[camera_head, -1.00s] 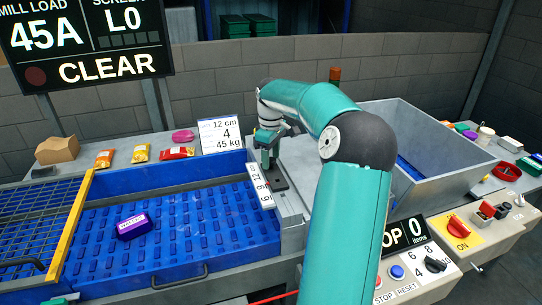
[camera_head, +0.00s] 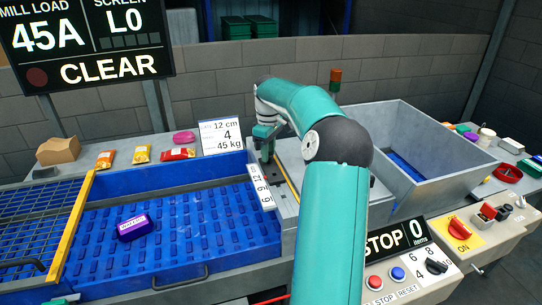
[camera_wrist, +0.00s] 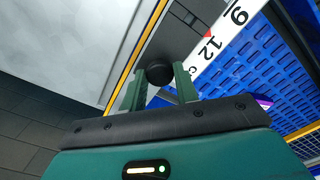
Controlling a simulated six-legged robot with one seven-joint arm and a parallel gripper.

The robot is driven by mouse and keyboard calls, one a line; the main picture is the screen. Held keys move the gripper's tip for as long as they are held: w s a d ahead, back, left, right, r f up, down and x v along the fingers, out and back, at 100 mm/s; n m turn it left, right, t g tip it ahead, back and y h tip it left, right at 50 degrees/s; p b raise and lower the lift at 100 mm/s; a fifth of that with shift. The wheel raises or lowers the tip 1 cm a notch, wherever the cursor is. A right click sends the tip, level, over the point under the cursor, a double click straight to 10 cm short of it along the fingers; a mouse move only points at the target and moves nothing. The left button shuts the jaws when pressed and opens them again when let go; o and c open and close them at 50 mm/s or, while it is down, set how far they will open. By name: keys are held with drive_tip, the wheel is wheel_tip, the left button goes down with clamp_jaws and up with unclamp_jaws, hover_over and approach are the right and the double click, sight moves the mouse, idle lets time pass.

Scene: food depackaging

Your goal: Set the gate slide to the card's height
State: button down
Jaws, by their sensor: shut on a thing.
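My gripper (camera_head: 265,146) is shut on the dark round knob of the gate slide (camera_wrist: 158,72), with one green finger on each side. In the head view my wrist and fingers partly hide the slide. A white scale (camera_head: 261,187) marked 6, 9 and 12 runs beside the slide's track. The slide is at the far end of the track, around the 12 mark; the exact reading cannot be told. The scale also shows in the wrist view (camera_wrist: 228,33), with the 12 close to the knob. The white card (camera_head: 221,136) behind the blue tray reads 12 cm, 4 and 45 kg.
A purple package (camera_head: 134,227) lies on the blue tray floor (camera_head: 210,235). A yellow bar (camera_head: 70,232) edges the grid at left. A grey hopper (camera_head: 440,140) stands right of my arm. A sign (camera_head: 101,40) reads CLEAR. Control panels (camera_head: 440,250) fill the front right.

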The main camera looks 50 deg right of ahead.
drive_tip(key=shift+w+d+r, duration=0.1)
drive_tip(key=shift+w+d, duration=0.35)
drive_tip(key=shift+w, duration=0.25)
drive_tip(key=c, duration=1.5)
unclamp_jaws()
drive_tip(key=o, duration=0.4)
drive_tip(key=shift+w, duration=0.2)
drive_tip(key=shift+o, duration=0.2)
drive_tip(key=shift+s, duration=0.15)
wheel_tip(320, 180, up, 14)
drive_tip(key=shift+a, duration=0.1)
